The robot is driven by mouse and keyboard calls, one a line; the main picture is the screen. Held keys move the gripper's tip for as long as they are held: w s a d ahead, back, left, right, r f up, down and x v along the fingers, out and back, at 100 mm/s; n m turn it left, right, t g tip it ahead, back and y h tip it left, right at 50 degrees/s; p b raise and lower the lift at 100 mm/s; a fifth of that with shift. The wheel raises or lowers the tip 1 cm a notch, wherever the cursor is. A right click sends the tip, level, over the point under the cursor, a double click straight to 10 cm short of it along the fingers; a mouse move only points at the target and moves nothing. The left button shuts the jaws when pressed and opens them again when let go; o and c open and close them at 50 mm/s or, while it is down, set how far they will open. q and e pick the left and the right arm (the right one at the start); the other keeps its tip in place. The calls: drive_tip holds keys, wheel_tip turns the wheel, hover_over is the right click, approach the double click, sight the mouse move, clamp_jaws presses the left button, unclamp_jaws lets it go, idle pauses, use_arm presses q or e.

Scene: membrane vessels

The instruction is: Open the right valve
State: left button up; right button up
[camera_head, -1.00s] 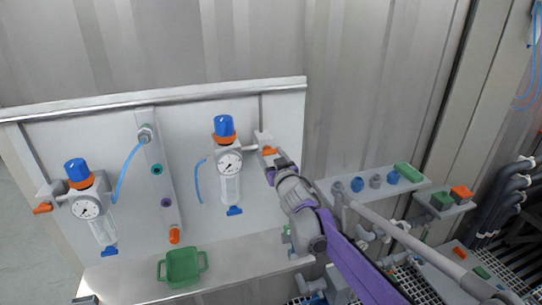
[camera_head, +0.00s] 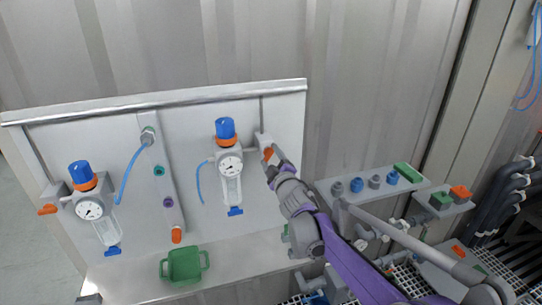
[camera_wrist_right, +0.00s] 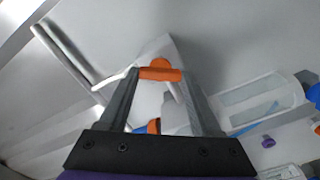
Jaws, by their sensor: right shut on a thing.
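The right valve has an orange handle (camera_head: 268,154) beside the right gauge unit, which has a blue cap, an orange ring and a round dial (camera_head: 230,165). My right gripper (camera_head: 272,161) reaches it from the lower right and is shut on the handle. In the wrist view the orange handle (camera_wrist_right: 160,74) lies crosswise between the two fingertips (camera_wrist_right: 158,75). In the head view the handle looks steeply tilted, partly hidden by the gripper. The left valve's orange handle (camera_head: 47,209) sits level at the far left. My left gripper is not in view.
A green two-handled tray (camera_head: 184,265) stands on the panel's ledge. A blue hose (camera_head: 128,175) hangs between the gauge units. A grey shelf (camera_head: 340,199) with blue and grey fittings is right of the panel, near my right arm.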

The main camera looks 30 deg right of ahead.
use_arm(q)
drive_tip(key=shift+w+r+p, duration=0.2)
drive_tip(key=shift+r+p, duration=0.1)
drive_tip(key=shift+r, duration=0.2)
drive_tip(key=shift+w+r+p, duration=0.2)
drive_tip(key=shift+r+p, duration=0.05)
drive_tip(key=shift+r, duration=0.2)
use_arm(e)
drive_tip(key=shift+n, duration=2.2)
drive_tip(key=o, duration=1.4)
drive_tip(key=shift+f, duration=0.1)
drive_tip(key=shift+s+a, duration=0.15)
drive_tip(key=shift+s, duration=0.45)
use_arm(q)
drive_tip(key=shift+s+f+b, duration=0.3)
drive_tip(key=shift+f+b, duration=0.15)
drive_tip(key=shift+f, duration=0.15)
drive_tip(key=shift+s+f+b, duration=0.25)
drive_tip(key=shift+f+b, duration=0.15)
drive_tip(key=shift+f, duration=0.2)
use_arm(e)
drive_tip(key=v, duration=0.9)
drive_tip(key=shift+s+a, duration=0.15)
drive_tip(key=shift+s, duration=0.15)
